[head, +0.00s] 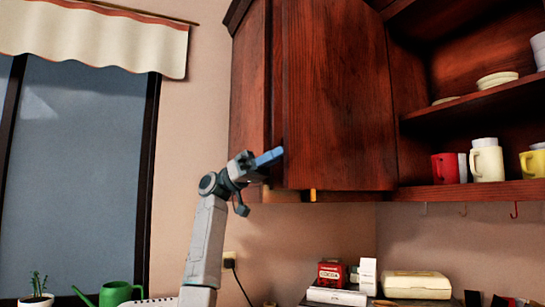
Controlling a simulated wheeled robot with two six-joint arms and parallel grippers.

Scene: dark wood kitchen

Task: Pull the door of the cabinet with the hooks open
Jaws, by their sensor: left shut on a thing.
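A dark reddish wooden wall cabinet (249,110) hangs at the upper middle of the head view. Its door (340,95) faces me, and a dark gap shows along the door's left edge, so it looks ajar. My left gripper (272,157) reaches up from below, its blue fingers at the lower left edge of the door. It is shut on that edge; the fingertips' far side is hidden. My right gripper is out of view.
Open shelves (465,100) at the right hold plates and mugs, including a red mug (445,168). Small hooks (514,209) hang beneath. Boxes (417,284) stand below. A window (80,170) and a green watering can (117,293) are at the left.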

